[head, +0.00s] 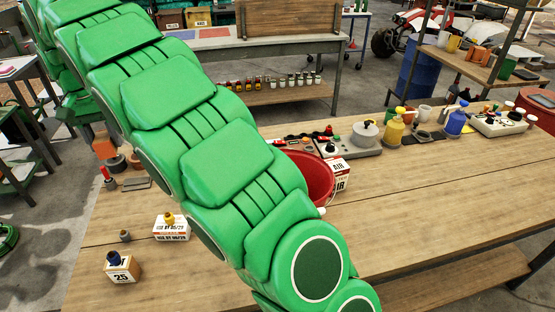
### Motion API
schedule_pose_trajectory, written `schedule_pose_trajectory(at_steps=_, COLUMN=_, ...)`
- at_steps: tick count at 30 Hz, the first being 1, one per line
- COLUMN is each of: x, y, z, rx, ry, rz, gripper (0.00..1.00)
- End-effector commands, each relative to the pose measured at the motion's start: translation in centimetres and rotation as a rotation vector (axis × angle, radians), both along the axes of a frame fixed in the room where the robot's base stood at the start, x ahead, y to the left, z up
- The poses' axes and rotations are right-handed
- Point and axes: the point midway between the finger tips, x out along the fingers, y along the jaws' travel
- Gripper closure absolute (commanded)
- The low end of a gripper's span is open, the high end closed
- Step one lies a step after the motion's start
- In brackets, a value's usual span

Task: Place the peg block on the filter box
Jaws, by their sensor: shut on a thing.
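My gripper is not visible; my green arm crosses the view from upper left to bottom centre, and its far end runs out at the bottom edge. A white and red box with "AIR" lettering (340,174), likely the filter box, stands on the wooden bench beside a red bucket, partly hidden by it. I cannot pick out the peg block for certain. A small tan block marked "25" (123,270) with a dark blue knob on top stands at the bench's front left. Anything behind or below my arm is hidden.
The red bucket (318,178) is partly behind my arm. A white "USE BY" box (171,230) with a yellow knob sits left of my arm. The bench's right middle is clear.

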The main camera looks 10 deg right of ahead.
Motion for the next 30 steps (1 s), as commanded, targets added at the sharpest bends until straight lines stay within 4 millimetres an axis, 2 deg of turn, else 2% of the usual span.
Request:
schedule_pose_trajectory(at_steps=8, x=1.2, y=-3.1, z=0.3, rx=0.001, ry=-0.003, rz=-0.079, gripper=0.86)
schedule_pose_trajectory(at_steps=14, x=2.2, y=-6.4, z=0.4, rx=0.0, ry=-0.003, rz=-0.163, gripper=0.86)
schedule_pose_trajectory(at_steps=17, x=2.8, y=-8.7, z=0.6, rx=0.001, ry=-0.004, rz=-0.222, gripper=0.86)
schedule_pose_trajectory(at_steps=24, x=4.1, y=-16.6, z=0.9, rx=-0.001, ry=-0.004, rz=-0.42, gripper=0.86)
schedule_pose_trajectory(at_steps=30, x=4.3, y=-23.2, z=1.2, rx=0.002, ry=-0.008, rz=-0.591, gripper=0.86)
